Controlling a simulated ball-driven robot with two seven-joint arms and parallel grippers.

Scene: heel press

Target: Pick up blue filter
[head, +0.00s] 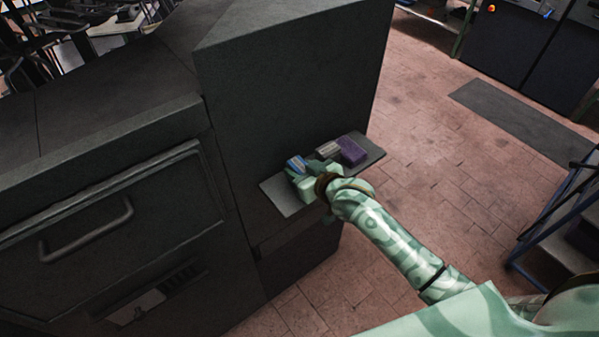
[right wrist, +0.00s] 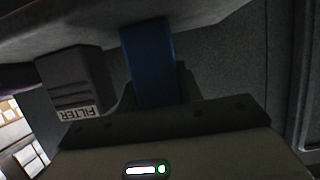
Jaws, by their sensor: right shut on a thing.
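The blue filter (head: 296,163) is at the left of a short row on a small grey shelf (head: 282,197). My right gripper (head: 303,174) is at the filter and shut on it, hiding part of it. In the right wrist view the blue filter (right wrist: 148,58) stands between the fingers of the gripper (right wrist: 155,92), with its far end at the shelf surface (right wrist: 210,22). I cannot tell whether it is lifted clear of the shelf. My left gripper is not in view.
A grey filter (head: 328,149) and a purple filter (head: 352,151) stand just right of the blue one. The grey one, with a FILTER label, is close to the gripper in the right wrist view (right wrist: 72,78). A dark cabinet wall (head: 290,90) rises behind the shelf.

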